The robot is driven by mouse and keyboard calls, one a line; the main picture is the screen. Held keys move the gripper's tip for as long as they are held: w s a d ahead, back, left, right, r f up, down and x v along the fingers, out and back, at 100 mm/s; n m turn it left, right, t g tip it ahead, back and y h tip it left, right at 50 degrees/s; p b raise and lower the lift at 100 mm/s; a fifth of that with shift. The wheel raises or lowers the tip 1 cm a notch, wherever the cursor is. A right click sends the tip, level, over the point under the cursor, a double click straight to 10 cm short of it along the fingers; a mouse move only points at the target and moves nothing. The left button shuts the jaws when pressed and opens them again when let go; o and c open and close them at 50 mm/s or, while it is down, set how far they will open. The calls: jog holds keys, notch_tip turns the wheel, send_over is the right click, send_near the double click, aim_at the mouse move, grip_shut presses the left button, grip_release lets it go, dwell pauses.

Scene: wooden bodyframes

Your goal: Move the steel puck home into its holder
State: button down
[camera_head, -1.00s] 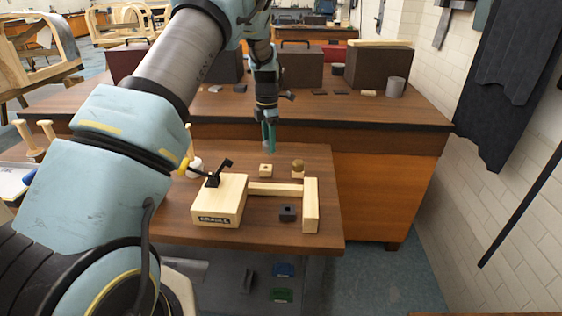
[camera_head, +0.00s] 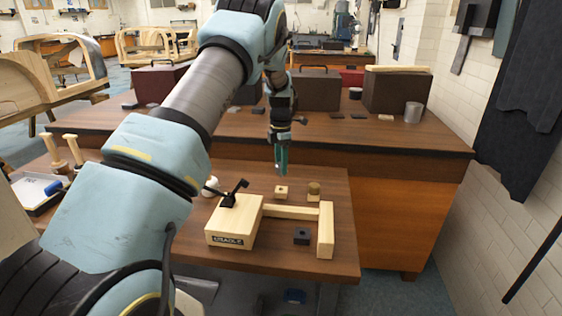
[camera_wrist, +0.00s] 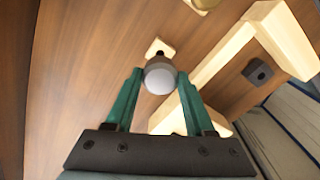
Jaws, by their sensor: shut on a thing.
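The steel puck (camera_wrist: 160,76) is a grey, rounded piece held between the teal fingertips of my gripper (camera_wrist: 158,78) in the wrist view. In the head view my gripper (camera_head: 282,162) points down above the table, and the puck is too small to make out there. A small pale wooden block with a hole (camera_head: 281,191) stands near and below the fingertips; it also shows just beyond the puck in the wrist view (camera_wrist: 157,46). A dark block with a hole (camera_head: 302,236) lies nearer the front. I cannot tell which is the holder.
A wooden block marked CRADLE (camera_head: 232,222) with a black clamp lever (camera_head: 236,192) stands left. Pale bars (camera_head: 326,230) run from it to the right. A higher bench (camera_head: 350,135) is behind.

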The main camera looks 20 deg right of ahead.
jog(key=shift+f+b, duration=0.8)
jog(key=shift+f, duration=1.15)
jog(key=shift+f+b, duration=0.65)
jog(key=shift+f, duration=1)
dwell(0.3)
jog(key=shift+c, duration=0.9)
grip_release()
notch_tip(320, 180, up, 11)
jog(key=b, duration=0.3)
